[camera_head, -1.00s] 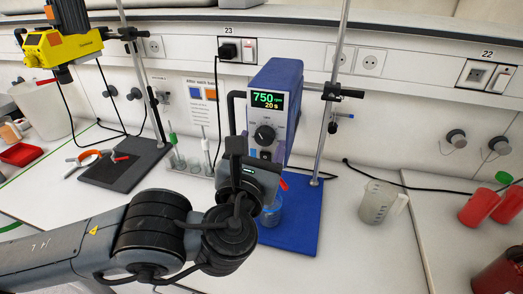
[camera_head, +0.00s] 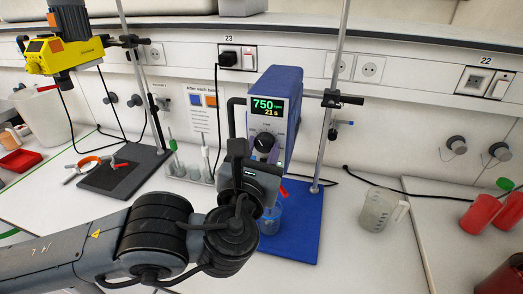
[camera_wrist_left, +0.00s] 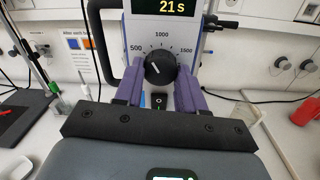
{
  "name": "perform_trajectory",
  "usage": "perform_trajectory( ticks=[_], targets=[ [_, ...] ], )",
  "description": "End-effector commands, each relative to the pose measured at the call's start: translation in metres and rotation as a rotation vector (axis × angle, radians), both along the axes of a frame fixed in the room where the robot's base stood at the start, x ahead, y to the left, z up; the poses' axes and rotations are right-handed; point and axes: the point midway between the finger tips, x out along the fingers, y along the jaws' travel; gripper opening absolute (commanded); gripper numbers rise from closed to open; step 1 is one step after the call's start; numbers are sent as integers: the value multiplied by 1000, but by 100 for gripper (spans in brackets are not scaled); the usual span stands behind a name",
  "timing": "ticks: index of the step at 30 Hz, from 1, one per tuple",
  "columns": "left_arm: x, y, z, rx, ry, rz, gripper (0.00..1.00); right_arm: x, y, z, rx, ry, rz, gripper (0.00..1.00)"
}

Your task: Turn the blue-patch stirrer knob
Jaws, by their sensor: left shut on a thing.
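The blue stirrer (camera_head: 285,82) stands above a blue base plate (camera_head: 300,232). Its display (camera_head: 267,107) reads 750 rpm and 21 s. The round black knob (camera_head: 264,142) sits below the display. It also shows in the left wrist view (camera_wrist_left: 160,68), with its white pointer line tilted up to the left, between the 500 and 1000 marks. My left gripper (camera_wrist_left: 159,86) has its two purple fingers on either side of the knob and is shut on it. A black switch (camera_wrist_left: 159,100) shows just below the knob, between the fingers. My right gripper is not in view.
A yellow stirrer (camera_head: 62,50) hangs over a dark plate (camera_head: 122,180) at left. A metal rod (camera_head: 328,110) with a clamp stands right of the blue stirrer. A blue beaker (camera_head: 269,220) is below it. A clear jug (camera_head: 380,208) and red containers (camera_head: 483,212) stand at right.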

Motion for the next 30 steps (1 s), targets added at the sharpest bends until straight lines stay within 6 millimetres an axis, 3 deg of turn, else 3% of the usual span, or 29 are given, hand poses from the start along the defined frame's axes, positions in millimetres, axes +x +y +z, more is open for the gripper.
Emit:
perform_trajectory(
  ticks=[11,30],
  targets=[
    [0,0,-2,-160,46,1,9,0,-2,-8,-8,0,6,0],
    [0,-2,0,-734,206,1,9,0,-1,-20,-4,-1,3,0]
  ],
)
